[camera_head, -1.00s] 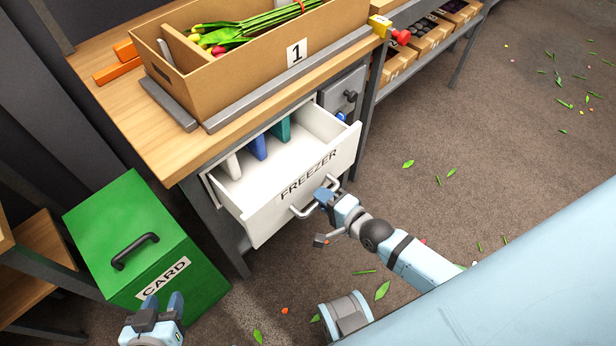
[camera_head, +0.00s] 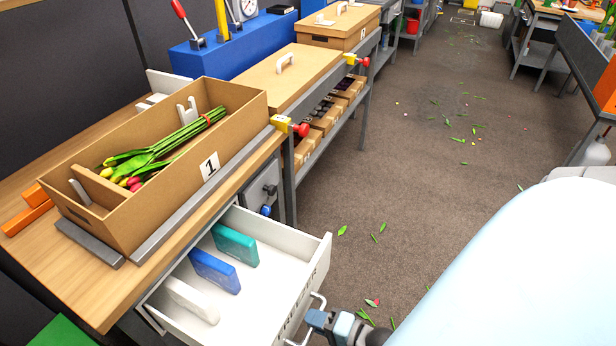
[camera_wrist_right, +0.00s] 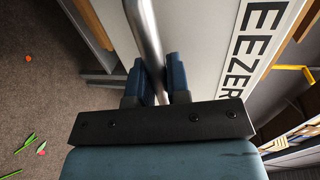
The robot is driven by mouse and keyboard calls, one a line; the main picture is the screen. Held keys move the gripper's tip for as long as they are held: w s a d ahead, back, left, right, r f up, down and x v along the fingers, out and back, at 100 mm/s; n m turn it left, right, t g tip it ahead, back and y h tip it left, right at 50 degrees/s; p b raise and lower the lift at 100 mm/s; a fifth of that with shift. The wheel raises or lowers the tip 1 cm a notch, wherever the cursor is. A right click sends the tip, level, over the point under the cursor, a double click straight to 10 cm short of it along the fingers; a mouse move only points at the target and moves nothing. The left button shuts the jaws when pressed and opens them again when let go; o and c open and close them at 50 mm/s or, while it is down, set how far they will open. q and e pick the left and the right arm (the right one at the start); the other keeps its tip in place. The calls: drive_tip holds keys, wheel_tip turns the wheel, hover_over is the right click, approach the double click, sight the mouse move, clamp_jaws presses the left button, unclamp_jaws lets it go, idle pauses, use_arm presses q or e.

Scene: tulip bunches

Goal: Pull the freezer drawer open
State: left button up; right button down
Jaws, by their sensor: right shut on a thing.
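The white freezer drawer (camera_head: 322,262) is pulled out from under the wooden workbench, with its inside showing. It holds a white block (camera_head: 194,299), a blue block (camera_head: 215,270) and a teal block (camera_head: 236,245). My right gripper (camera_head: 318,318) is at the drawer front at the bottom of the head view. In the right wrist view its blue fingers (camera_wrist_right: 156,82) are shut around the metal bar handle (camera_wrist_right: 144,32), beside the black lettering on the drawer front. My left gripper is out of view.
A cardboard box marked 1 (camera_head: 232,165) with tulips stands on the bench (camera_head: 82,290) above the drawer. A lidded box (camera_head: 295,75) stands further along. The floor (camera_head: 400,190) to the right is open, with scattered leaves.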

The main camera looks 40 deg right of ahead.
drive_tip(key=shift+d, duration=0.1)
idle(0.3)
drive_tip(key=c, duration=1.1)
unclamp_jaws()
drive_tip(key=shift+s, duration=0.1)
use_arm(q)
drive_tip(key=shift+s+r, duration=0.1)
use_arm(e)
drive_tip(key=shift+s+r, duration=0.1)
